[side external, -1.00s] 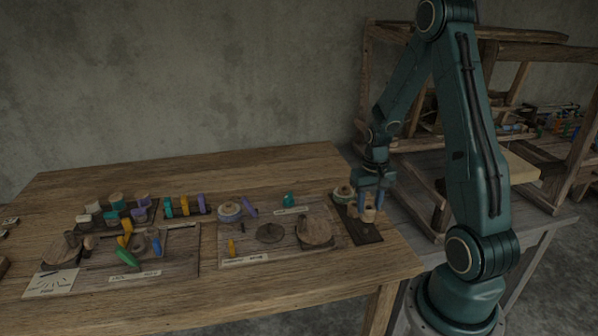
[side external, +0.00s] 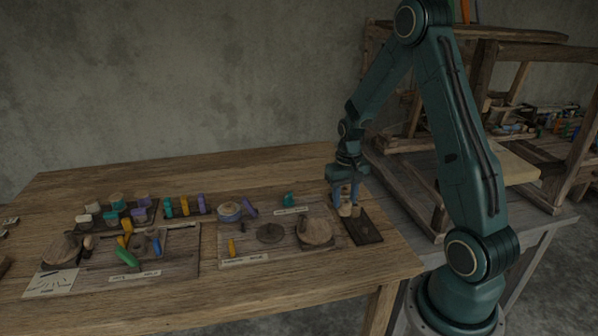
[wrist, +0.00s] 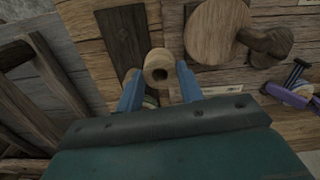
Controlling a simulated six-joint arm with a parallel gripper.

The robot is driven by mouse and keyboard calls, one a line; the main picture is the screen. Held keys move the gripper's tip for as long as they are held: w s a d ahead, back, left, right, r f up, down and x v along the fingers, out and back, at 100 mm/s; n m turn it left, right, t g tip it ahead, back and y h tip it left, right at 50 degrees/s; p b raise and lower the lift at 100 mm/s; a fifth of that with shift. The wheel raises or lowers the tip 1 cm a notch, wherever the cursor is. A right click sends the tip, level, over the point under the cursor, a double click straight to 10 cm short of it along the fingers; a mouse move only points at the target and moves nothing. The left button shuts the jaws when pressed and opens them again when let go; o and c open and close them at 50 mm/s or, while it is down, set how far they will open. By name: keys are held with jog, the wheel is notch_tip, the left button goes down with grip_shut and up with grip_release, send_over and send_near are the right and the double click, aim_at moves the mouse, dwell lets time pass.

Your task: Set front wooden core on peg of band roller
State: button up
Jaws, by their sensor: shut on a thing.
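My gripper (side external: 346,196) is shut on a light wooden core (wrist: 158,66) with a round hole in its end. In the side view the held core (side external: 345,210) is low by the left edge of the dark tray; I cannot tell whether it touches anything. Another light wooden piece (side external: 356,211) is just right of it, at the tray.
The dark tray (side external: 364,231) lies near the table's right end. To its left is a board with a wooden disc (side external: 316,231) and a darker disc (side external: 270,233). A purple-banded spool (side external: 229,211) stands further left. The loom frame (side external: 410,180) rises at right.

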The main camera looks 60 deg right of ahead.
jog(key=w+a+r+n, duration=0.1)
jog(key=w+a+n, duration=0.1)
jog(key=w+a, duration=0.6)
jog(key=n, duration=0.1)
send_near(270, 224)
jog(key=shift+f, duration=2.95)
jog(key=shift+f, duration=0.7)
jog(key=o, duration=1.3)
jog(key=shift+r, duration=0.15)
